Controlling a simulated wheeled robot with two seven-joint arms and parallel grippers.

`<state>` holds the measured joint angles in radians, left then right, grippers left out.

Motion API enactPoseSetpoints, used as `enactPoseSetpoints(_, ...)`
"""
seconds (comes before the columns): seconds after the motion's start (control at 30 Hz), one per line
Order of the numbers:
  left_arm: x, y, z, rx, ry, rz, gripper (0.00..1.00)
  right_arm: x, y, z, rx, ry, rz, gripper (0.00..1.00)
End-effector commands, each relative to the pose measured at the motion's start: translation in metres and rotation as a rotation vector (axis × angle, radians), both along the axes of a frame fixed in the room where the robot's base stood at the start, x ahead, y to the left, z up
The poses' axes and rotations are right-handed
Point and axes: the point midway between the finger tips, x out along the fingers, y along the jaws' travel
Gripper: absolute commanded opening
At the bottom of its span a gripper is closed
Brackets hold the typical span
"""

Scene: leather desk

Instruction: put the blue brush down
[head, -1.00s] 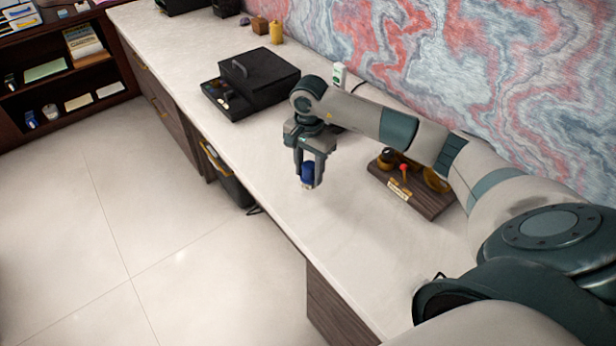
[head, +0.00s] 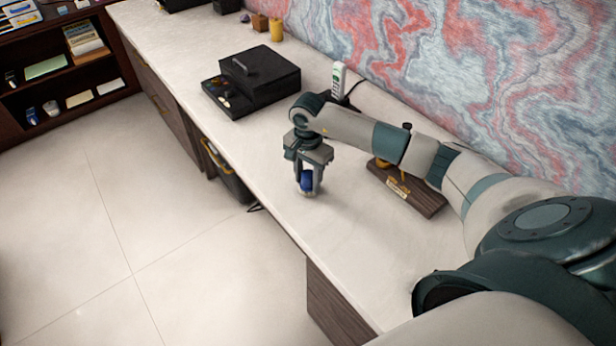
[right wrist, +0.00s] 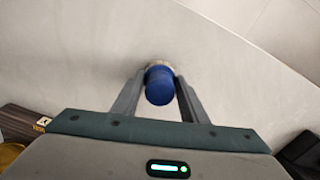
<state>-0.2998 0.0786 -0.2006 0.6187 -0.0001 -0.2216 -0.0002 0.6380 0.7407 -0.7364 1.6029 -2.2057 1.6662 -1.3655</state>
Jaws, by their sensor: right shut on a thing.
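The blue brush (head: 306,181) is upright between the fingers of my right gripper (head: 307,188), which is shut on it. Its pale lower end is at or just above the white desk top (head: 350,260); I cannot tell whether it touches. In the right wrist view the brush's round blue top (right wrist: 160,86) sits between the two fingers of the right gripper (right wrist: 158,92), with a little of the pale end showing beyond it. My left gripper is not in view.
A black box with an open drawer (head: 262,75) stands further back. A wooden stand (head: 425,197) is to the right, partly behind my arm. A white handset (head: 338,78) is near the wall. The desk in front of the brush is clear, and its front edge is close by.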

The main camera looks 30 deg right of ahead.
Motion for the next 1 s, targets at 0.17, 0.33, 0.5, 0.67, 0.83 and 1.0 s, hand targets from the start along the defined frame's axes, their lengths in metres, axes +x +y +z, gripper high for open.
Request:
enactPoseSetpoints(0.17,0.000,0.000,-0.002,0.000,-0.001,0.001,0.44,0.000,0.000,-0.001,0.000,0.000,0.000,0.22)
enactPoseSetpoints(0.33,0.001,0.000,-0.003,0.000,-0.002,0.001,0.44,0.000,0.000,-0.003,-0.001,0.001,0.000,0.54)
enactPoseSetpoints(0.5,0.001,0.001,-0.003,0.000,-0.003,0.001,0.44,0.000,0.000,-0.003,0.000,0.001,0.000,0.58)
enactPoseSetpoints(0.67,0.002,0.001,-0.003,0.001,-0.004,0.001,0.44,0.000,0.000,-0.002,0.000,0.001,0.000,0.58)
enactPoseSetpoints(0.83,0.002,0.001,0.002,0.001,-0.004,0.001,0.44,0.000,0.000,0.002,0.000,0.000,0.000,0.58)
enactPoseSetpoints(1.0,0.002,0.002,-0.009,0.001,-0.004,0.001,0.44,0.001,-0.001,0.016,-0.001,-0.003,0.000,0.58)
